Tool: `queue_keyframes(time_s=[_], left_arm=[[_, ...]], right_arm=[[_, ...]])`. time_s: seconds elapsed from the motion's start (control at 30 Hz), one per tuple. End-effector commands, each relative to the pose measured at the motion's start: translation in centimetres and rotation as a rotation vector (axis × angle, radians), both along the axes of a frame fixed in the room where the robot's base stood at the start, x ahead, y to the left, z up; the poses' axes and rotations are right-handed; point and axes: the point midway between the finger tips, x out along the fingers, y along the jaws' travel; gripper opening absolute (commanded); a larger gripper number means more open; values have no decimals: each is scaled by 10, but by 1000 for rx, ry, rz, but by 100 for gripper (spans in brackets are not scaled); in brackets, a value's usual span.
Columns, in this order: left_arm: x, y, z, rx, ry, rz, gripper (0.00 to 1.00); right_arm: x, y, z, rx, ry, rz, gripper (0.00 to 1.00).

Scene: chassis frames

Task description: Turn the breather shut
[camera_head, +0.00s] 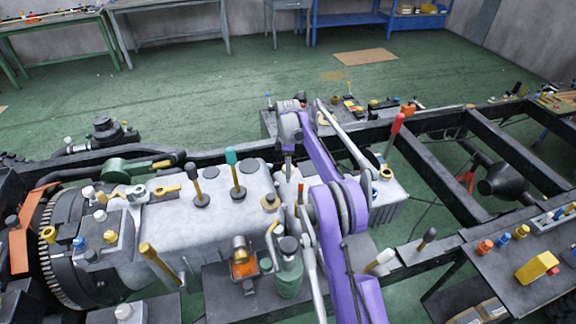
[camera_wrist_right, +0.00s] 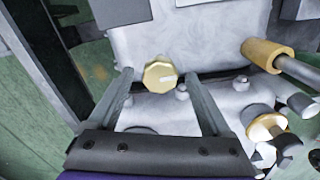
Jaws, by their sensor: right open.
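In the right wrist view a faceted gold knob with a white pointer mark, which looks like the breather (camera_wrist_right: 158,75), sits on the pale grey casing. Its mark points to the right. My right gripper (camera_wrist_right: 162,84) is open, with one finger on each side of the knob in the picture and visible gaps to both. I cannot tell whether the fingertips reach its depth. In the head view my right gripper (camera_head: 288,164) points down over the right part of the grey casing (camera_head: 215,218). I cannot pick out the knob surely there. My left gripper is not in view.
Levers with teal (camera_head: 231,157) and red (camera_head: 397,123) grips stand up near the arm. A green bottle-like part (camera_head: 289,278) is in front. In the wrist view a gold-ended rod (camera_wrist_right: 262,54) lies right of the knob. Dark chassis rails (camera_head: 455,150) extend right.

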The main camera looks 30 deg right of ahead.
Motion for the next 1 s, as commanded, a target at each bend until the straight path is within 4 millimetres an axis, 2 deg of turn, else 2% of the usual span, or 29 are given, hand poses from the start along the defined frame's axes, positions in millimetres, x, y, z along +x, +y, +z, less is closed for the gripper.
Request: queue_keyframes(time_s=[0.2,0.67,1.0], left_arm=[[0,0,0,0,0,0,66],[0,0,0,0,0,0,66],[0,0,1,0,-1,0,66]], right_arm=[[0,0,0,0,0,0,83],[0,0,0,0,-1,0,0],[0,0,0,0,-1,-47,0]])
